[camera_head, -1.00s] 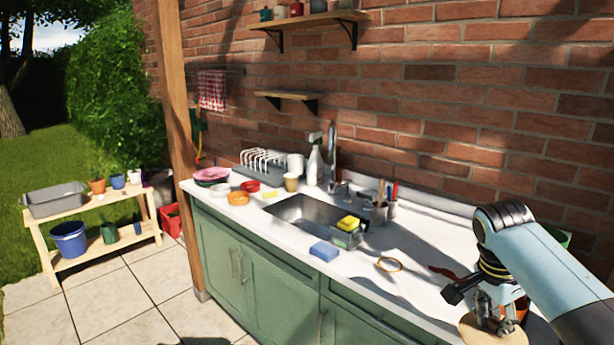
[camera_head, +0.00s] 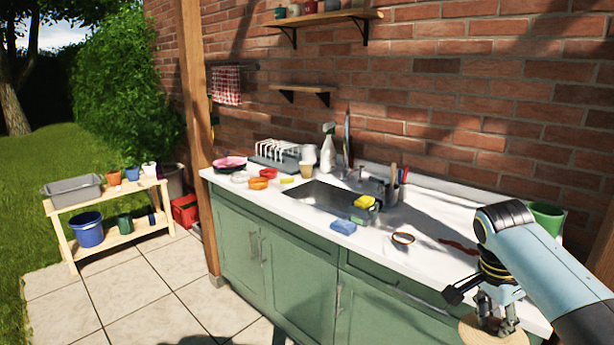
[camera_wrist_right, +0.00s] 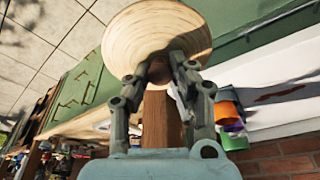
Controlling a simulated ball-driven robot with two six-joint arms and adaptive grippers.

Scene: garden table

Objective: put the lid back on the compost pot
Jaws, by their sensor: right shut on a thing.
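A round, pale wooden lid (camera_head: 485,336) is in my right gripper (camera_head: 495,316), low at the right of the head view, in front of the counter. The right wrist view shows the lid's broad ringed face (camera_wrist_right: 150,32), with both fingers of the gripper (camera_wrist_right: 158,68) closed at its near edge. The lid is clear of the counter. I cannot pick out the compost pot with certainty; a green pot (camera_head: 546,217) stands at the counter's far right end, partly behind my right arm. My left gripper is not in view.
The white counter (camera_head: 425,268) holds a sink (camera_head: 318,194), a blue sponge (camera_head: 343,227), a ring-shaped item (camera_head: 403,238) and dishes. At left, a wooden bench (camera_head: 125,190) carries a grey tub (camera_head: 72,191), small pots and a blue bucket (camera_head: 86,230). The tiled floor between is open.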

